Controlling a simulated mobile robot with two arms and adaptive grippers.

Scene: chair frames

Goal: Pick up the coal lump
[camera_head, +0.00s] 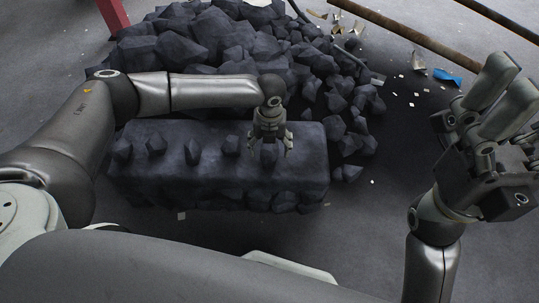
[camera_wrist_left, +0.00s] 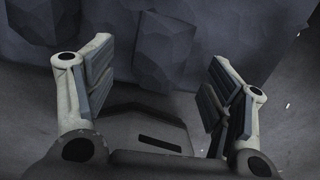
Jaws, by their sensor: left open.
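Several dark coal lumps stand in a row on top of a long dark block (camera_head: 215,177). The rightmost lump (camera_head: 269,154) is directly at my left gripper (camera_head: 271,149), which is open with its fingers pointing down, one on each side of it. In the left wrist view, a faceted lump (camera_wrist_left: 163,45) shows between the two open fingers (camera_wrist_left: 160,75), beyond their pads. No contact is visible. The other lumps, such as the one second from the right (camera_head: 231,146), stand to the left, apart. My right gripper (camera_head: 490,100) is raised at the right, away from the coal; its opening is unclear.
A large heap of coal (camera_head: 205,38) rises behind the block and spills down its right side. A red post (camera_head: 114,16) stands at the back left. Rusty pipes (camera_head: 400,35), a blue scrap (camera_head: 447,77) and small white bits lie at the back right. Grey floor surrounds the block's front.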

